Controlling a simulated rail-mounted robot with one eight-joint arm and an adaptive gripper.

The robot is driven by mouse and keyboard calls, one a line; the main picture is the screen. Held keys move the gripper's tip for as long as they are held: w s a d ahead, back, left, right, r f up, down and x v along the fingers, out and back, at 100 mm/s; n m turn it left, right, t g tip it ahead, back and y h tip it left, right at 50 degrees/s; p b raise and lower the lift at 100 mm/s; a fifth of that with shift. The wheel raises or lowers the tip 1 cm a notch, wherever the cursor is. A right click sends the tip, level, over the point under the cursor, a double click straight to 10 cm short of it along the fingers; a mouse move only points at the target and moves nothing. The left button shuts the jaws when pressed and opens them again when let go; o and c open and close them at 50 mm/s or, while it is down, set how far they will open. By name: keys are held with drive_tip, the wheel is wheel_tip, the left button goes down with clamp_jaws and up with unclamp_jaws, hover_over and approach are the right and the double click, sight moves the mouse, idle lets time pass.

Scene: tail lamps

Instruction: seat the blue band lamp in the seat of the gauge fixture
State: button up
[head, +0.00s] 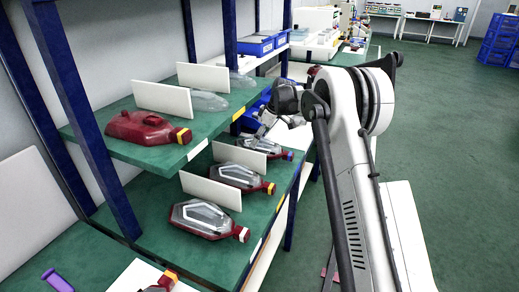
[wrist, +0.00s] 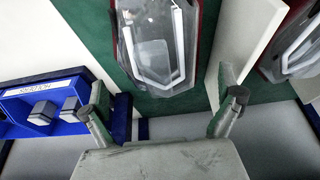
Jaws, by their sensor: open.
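The blue band lamp (head: 265,147) lies on the lower green shelf at its far end, with a clear lens, dark red body and a blue band at its right tip. My gripper (head: 264,128) is just above and beyond it, partly hidden by my arm. In the wrist view my gripper (wrist: 162,108) is open and empty, its fingers wide apart. A clear-lensed lamp (wrist: 155,45) with red edges lies ahead of the fingers, not between them; its band is out of frame, so I cannot confirm which lamp it is. I cannot clearly identify the gauge fixture.
Two more lamps (head: 235,177) (head: 208,218) lie nearer on the lower shelf, between upright white dividers (head: 210,190). A red housing (head: 148,128) and clear lenses (head: 208,101) sit on the upper shelf. A labelled blue bin (wrist: 45,105) is left of my gripper. Blue posts (head: 82,120) flank the shelves.

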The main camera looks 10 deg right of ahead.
drive_tip(key=x, duration=0.4)
drive_tip(key=shift+f, duration=0.25)
drive_tip(key=c, duration=1.3)
drive_tip(key=shift+o, duration=0.2)
drive_tip(key=shift+r, duration=0.1)
drive_tip(key=shift+r, duration=0.45)
drive_tip(key=v, duration=0.2)
drive_tip(key=shift+w+r, duration=0.1)
drive_tip(key=shift+r, duration=0.35)
approach(293, 155)
drive_tip(key=x, duration=0.5)
drive_tip(key=shift+d, duration=0.15)
